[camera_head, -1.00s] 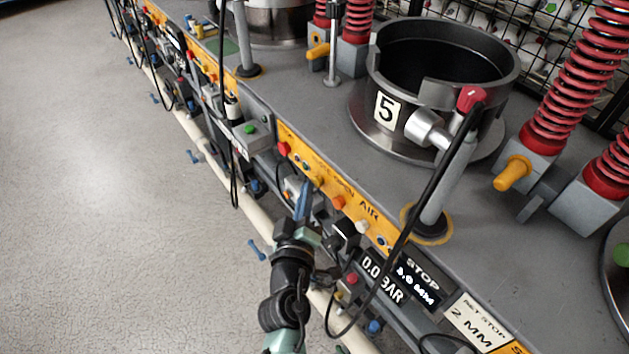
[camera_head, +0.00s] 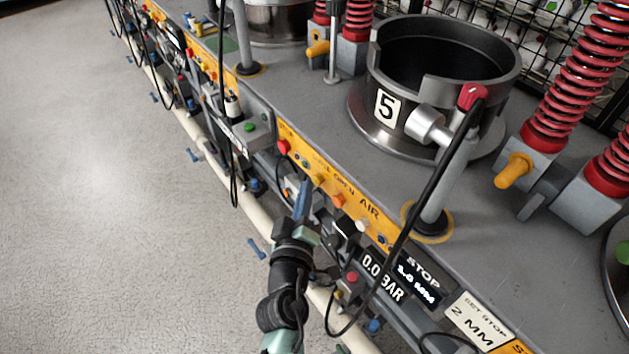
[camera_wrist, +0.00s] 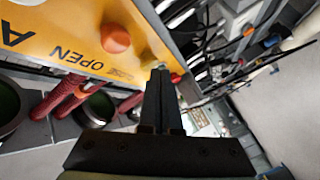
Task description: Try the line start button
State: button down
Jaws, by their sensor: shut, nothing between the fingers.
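A green button (camera_head: 249,127) sits on a grey box at the machine's front edge. A red button (camera_head: 283,147) is at the left end of the yellow panel (camera_head: 290,135). I cannot read which one is labelled line start. My gripper (camera_head: 303,184) is shut and empty, in front of the yellow panel and below and right of the red button. In the wrist view the shut fingertips (camera_wrist: 160,70) point at the panel's end. A small red button (camera_wrist: 176,78) shows just beside the tips, and an orange button (camera_wrist: 116,38) to their left; contact cannot be told.
A black cable (camera_head: 410,225) loops down in front of the panel at the right. Another cable (camera_head: 234,180) hangs by the grey box. A pale pipe (camera_head: 235,205) runs low along the machine. A drum marked 5 (camera_head: 387,107) stands on the bench. The floor (camera_head: 120,230) at left is clear.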

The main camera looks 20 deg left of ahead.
jog(key=shift+s+a, duration=0.3)
jog(key=shift+s, duration=0.05)
jog(key=shift+s+a, duration=0.1)
jog(key=s+a+b, duration=0.1)
jog(key=s, duration=0.1)
jog(key=s+a+b, duration=0.1)
jog(key=a+b, duration=0.1)
jog(key=shift+s, duration=0.4)
dwell(0.6)
